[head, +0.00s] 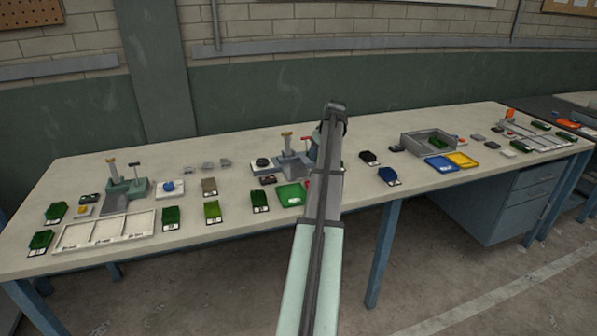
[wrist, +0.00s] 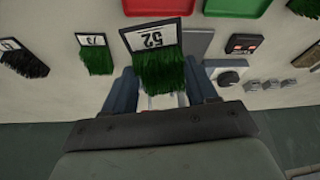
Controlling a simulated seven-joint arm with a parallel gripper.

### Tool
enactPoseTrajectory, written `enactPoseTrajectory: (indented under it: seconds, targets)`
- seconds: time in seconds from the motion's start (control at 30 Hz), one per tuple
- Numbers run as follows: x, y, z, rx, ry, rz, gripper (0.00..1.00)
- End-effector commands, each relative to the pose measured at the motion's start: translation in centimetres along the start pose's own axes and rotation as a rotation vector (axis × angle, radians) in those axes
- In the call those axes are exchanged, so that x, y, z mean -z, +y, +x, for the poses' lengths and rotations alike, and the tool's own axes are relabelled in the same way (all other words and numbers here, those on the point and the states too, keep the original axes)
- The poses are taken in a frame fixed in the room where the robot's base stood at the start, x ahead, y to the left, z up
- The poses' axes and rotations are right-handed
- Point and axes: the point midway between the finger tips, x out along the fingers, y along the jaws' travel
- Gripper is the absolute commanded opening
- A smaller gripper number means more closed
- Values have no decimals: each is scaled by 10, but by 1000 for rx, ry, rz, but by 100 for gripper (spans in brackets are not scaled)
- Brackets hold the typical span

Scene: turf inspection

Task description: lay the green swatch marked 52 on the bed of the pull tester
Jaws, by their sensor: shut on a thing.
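The green swatch marked 52 (wrist: 159,75) is in my gripper (wrist: 163,92) in the wrist view, its white label toward the top of the picture and its turf between the fingers. In the head view my arm hides the swatch and most of my gripper. A grey stand with an orange-topped post and a flat plate (head: 291,164) is just left of my arm in the head view. A similar green-based stand (head: 127,187) is at the left. I cannot tell which is the pull tester. In the wrist view a grey plate (wrist: 197,43) shows partly behind the swatch.
A green tray (head: 291,194) lies in front of the grey stand, with a red tray (wrist: 158,8) beside it. A round dial device (wrist: 228,78) and a small display box (wrist: 243,43) are close by. Swatch 73 (wrist: 96,58) and other swatches lie around. A white sectioned tray (head: 103,231) is left.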

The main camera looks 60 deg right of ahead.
Motion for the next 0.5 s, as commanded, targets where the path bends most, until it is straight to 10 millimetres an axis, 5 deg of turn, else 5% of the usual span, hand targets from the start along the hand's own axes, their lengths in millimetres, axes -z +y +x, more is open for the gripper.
enactPoseTrajectory:
  seconds: [0.3, 0.5]
  targets:
    - [69, -58, 25, 35, 1, -87, 29]
    - [99, -61, 33, 14, 0, -38, 29]
